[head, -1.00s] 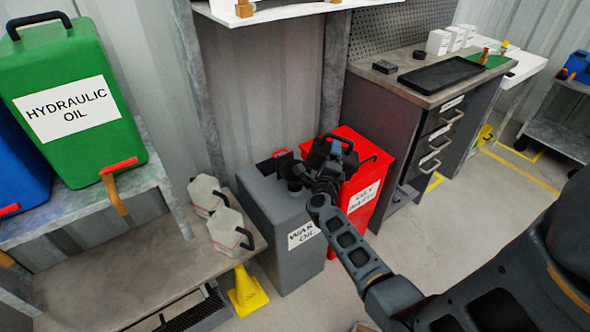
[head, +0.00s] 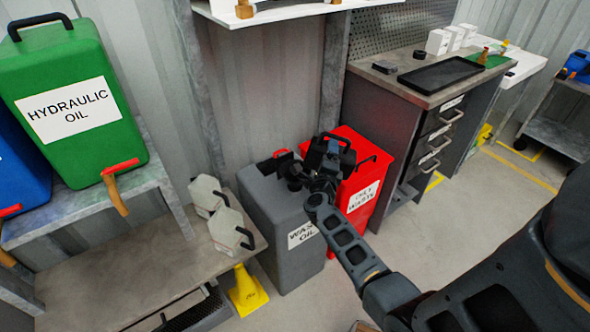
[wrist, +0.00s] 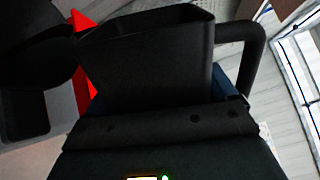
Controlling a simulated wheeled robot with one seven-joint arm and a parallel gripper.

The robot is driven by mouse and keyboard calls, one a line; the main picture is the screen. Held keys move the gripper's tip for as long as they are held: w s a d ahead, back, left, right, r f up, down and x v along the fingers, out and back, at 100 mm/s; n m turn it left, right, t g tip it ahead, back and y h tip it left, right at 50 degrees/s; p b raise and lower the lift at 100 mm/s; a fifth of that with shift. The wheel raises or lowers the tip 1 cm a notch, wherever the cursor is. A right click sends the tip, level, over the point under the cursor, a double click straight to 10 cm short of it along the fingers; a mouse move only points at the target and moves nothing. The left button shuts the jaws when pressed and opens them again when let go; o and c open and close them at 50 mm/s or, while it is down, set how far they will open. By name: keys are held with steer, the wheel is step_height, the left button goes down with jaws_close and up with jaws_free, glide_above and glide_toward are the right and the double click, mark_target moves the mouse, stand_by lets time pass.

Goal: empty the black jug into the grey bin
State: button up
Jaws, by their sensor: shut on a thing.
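The grey bin (head: 268,205), labelled as waste oil, stands on the floor against the wall. My gripper (head: 322,178) is over the right side of its top, beside the red bin. It is shut on the black jug (wrist: 150,65), which fills the middle of the wrist view with its open rim at the top and its handle (wrist: 255,45) to the right. In the head view the jug is dark against my dark gripper, so its tilt and contents cannot be told. My wrist hides part of the grey bin's top.
A red oily-waste bin (head: 368,180) stands close on the right of the grey bin. A low bench (head: 110,270) with two pale jugs (head: 230,230) is on the left, with a yellow cone (head: 246,292) in front. A workbench (head: 400,85) stands behind right.

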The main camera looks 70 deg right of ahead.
steer(key=shift+w+a+r+n+p, duration=0.15)
steer(key=shift+w+r+n+p, duration=0.25)
steer(key=shift+w+n+p, duration=0.25)
stand_by(1.3)
steer(key=shift+w+r+n+p, duration=0.2)
steer(key=shift+r+n+p, duration=0.15)
steer(key=shift+p, duration=0.3)
stand_by(0.8)
